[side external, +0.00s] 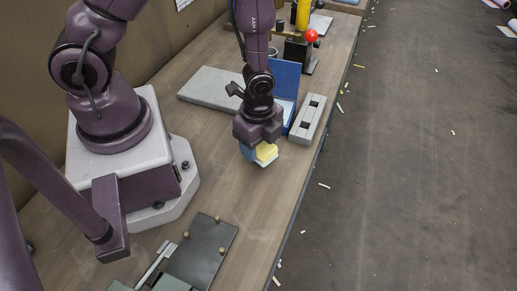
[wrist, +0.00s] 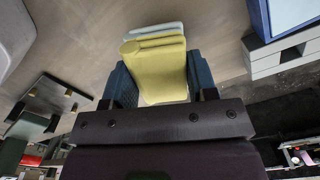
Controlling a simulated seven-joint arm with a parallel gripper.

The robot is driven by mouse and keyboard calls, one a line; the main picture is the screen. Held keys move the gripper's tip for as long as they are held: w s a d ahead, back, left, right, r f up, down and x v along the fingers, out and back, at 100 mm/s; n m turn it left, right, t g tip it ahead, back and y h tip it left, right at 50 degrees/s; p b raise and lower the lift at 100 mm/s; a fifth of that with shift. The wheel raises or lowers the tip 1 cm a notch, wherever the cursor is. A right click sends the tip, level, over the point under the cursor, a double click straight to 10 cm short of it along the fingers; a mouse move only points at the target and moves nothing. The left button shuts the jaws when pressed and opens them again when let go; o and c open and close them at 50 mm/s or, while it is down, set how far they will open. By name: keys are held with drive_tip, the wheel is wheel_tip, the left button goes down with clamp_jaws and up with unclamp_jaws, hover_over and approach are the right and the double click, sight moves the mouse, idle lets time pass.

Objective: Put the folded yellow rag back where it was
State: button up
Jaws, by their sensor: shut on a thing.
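The folded yellow rag (side external: 267,152) is between the fingers of my gripper (side external: 259,152), over the bench near its right edge. In the wrist view the yellow rag (wrist: 160,68) fills the gap between the blue fingers of my gripper (wrist: 161,82), which is shut on it. A pale blue-white folded layer (wrist: 158,30) shows just beyond the yellow one. A pale edge also shows under the rag in the side view. I cannot tell whether this layer is held too or lies beneath. The gap to the bench is hard to judge.
A blue upright panel (side external: 285,78) and a grey block with two dark recesses (side external: 308,118) stand close behind my gripper. A grey slab (side external: 210,87) lies to the left. A dark plate with pegs (side external: 203,252) is nearer the camera. Bare bench (side external: 220,185) lies between.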

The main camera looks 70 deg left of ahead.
drive_tip(key=shift+f, duration=1.2)
drive_tip(key=shift+f, duration=0.1)
drive_tip(key=o, duration=0.8)
